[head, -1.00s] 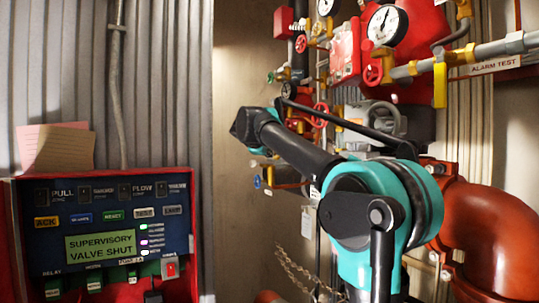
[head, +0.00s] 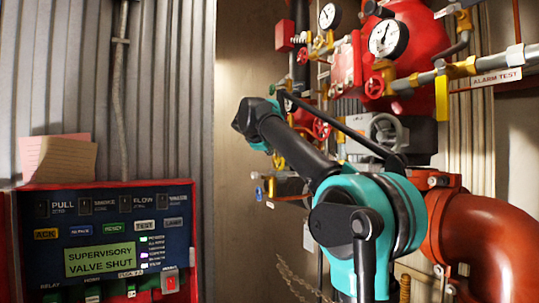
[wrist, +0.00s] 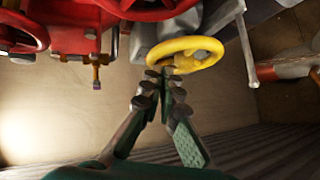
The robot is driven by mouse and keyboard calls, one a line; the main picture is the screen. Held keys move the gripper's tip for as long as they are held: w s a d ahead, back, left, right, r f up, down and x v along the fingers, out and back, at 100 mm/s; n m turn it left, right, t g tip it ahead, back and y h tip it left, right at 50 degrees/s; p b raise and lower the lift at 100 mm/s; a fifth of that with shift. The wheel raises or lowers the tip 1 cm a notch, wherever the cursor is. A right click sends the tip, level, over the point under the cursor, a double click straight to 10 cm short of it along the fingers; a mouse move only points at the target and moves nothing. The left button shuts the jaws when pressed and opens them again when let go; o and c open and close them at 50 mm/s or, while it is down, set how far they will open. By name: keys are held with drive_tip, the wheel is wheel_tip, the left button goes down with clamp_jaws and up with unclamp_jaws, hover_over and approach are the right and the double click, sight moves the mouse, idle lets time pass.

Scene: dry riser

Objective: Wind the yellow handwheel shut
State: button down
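The yellow handwheel (wrist: 186,53) shows in the wrist view at upper middle, an oval ring with a hub and spokes. My gripper (wrist: 166,75) reaches up to its near left rim. Its two fingers lie close together at the tips, and the tips overlap the rim in the picture. I cannot tell whether they grip the rim or only sit beside it. In the head view my wrist (head: 258,122) is in front of the pipework, and the fingers and yellow wheel are not clearly seen.
Red handwheels (wrist: 22,32) and valve bodies lie left of the yellow wheel. A grey lever (wrist: 247,55) hangs to its right. In the head view, an alarm panel (head: 105,262) reads "SUPERVISORY VALVE SHUT". A thick red pipe (head: 490,235) stands right, beside my arm.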

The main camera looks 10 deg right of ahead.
idle(0.3)
drive_tip(key=a, duration=0.1)
drive_tip(key=s+a, duration=0.1)
drive_tip(key=a, duration=0.1)
drive_tip(key=shift+s+a, duration=0.15)
drive_tip(key=shift+a, duration=0.15)
